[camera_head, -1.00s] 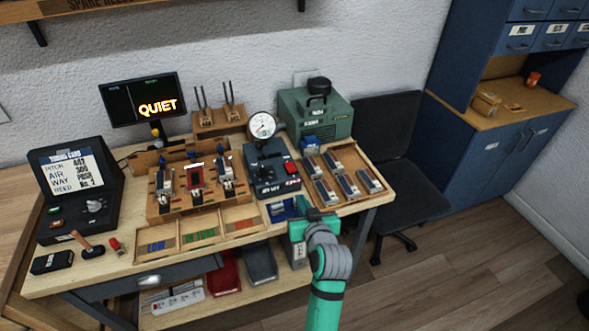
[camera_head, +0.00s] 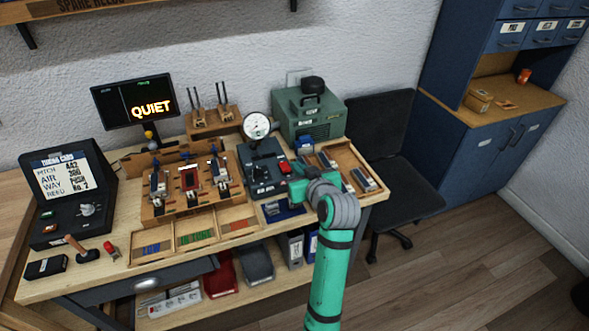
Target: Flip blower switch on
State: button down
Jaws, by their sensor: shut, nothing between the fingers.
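A dark control box (camera_head: 257,178) with a round white gauge (camera_head: 256,126) stands in the middle-right of the bench. A red switch (camera_head: 284,167) sits at the right of its top; I cannot tell its on or off position. A green blower-like box (camera_head: 310,115) with a black top stands behind it against the wall. My gripper (camera_head: 288,184) is shut and empty, just in front of and to the right of the red switch. Its fingertips are small and partly hidden by my wrist, so contact with the switch or box cannot be told.
A wooden tray (camera_head: 345,152) with several metal-and-wood reeds lies right of the control box, partly behind my arm. A wooden fixture (camera_head: 205,205) and labelled bins (camera_head: 165,254) stand to the left. A monitor (camera_head: 135,103) reads QUIET. A black chair (camera_head: 395,150) stands at the right.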

send_over(289, 170)
jog(key=s, duration=0.1)
notch_tip(289, 170, down, 3)
jog(key=shift+s+a+f, duration=0.1)
jog(key=shift+a+f, duration=0.05)
jog(key=shift+f, duration=0.05)
jog(key=shift+s+f, duration=0.2)
jog(key=shift+f, duration=0.4)
jog(key=shift+s+f, duration=0.15)
jog(key=shift+f, duration=0.45)
jog(key=shift+d+f, duration=0.2)
jog(key=shift+f, duration=0.5)
jog(key=shift+s, duration=0.1)
jog(key=shift+f, duration=0.4)
jog(key=shift+r, duration=0.15)
jog(key=shift+r, duration=0.7)
